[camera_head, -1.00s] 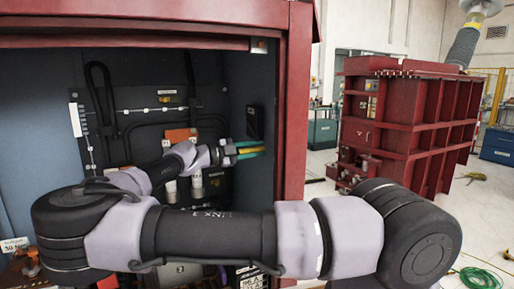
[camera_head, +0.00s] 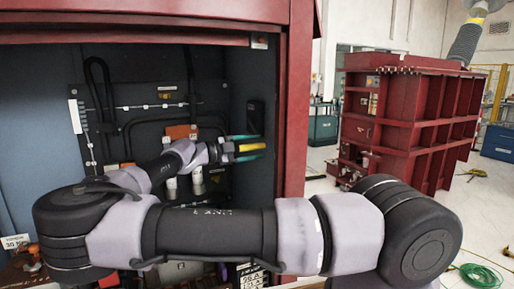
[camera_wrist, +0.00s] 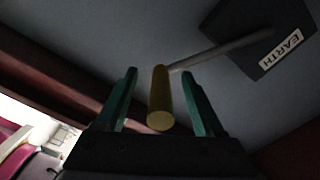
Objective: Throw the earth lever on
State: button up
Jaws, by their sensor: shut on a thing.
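The earth lever is a grey rod (camera_wrist: 210,53) with a yellow grip (camera_wrist: 160,100). It comes out of a dark box with an "EARTH" label (camera_wrist: 281,48) on the cabinet's grey side wall. My gripper (camera_wrist: 160,73) has its two green fingers on either side of the yellow grip and is shut on it. In the head view my gripper (camera_head: 250,147) is inside the cabinet near its right wall, with the yellow grip (camera_head: 252,147) between the fingers. The dark box (camera_head: 255,118) shows just above. The contact faces do not show clearly.
The red cabinet frame (camera_head: 296,100) stands close to the right of my gripper. Black cables (camera_head: 95,75) and orange parts (camera_head: 181,131) are on the back panel. My arm reaches across the opening. A red ribbed tank (camera_head: 420,120) stands outside at the right.

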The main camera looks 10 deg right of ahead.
jog(key=s+a, duration=0.2)
jog(key=a, duration=0.8)
